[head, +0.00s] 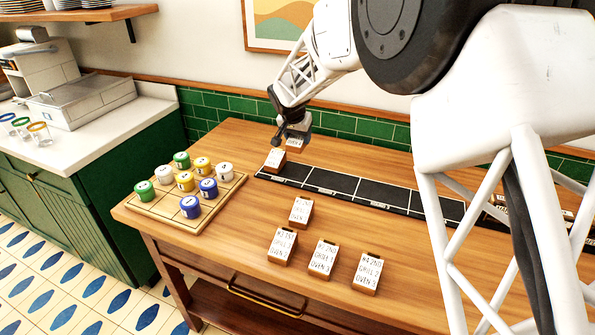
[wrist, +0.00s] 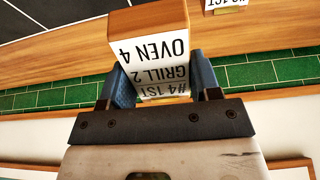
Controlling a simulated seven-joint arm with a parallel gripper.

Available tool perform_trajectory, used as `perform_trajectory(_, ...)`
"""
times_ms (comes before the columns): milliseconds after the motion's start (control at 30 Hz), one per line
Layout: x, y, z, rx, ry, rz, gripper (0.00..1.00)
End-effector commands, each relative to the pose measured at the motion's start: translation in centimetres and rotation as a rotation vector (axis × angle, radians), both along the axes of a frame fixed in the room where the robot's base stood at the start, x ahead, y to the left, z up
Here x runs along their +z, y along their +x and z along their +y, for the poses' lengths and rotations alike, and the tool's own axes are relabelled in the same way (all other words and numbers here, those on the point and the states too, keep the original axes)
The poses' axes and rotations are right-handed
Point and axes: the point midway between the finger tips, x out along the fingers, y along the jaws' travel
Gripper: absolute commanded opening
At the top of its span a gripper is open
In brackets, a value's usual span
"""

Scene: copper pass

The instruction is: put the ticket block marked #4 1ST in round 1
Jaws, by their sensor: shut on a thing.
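The ticket block marked #4 1ST, GRILL 2, OVEN 4 (wrist: 160,45) is a wooden block with a white printed face. My gripper (wrist: 165,85) is shut on it, with a blue finger on either side. The strip's section labels are too small to read.
Several ticket blocks (head: 282,246) lie at the table's front. A wooden tray (head: 150,217) with coloured round pieces is at left. The strip's middle is clear.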

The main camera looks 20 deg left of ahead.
Motion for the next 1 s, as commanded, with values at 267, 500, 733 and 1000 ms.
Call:
perform_trajectory(267,-2.7,0.0,0.0,0.001,-0.001,0.002,0.31)
perform_trajectory(500,-4.8,0.0,0.0,0.0,0.0,0.0,0.31)
perform_trajectory(733,-4.9,0.0,0.0,0.0,0.0,0.0,0.31)
perform_trajectory(1000,-5.9,0.0,0.0,0.0,-0.001,0.001,0.31)
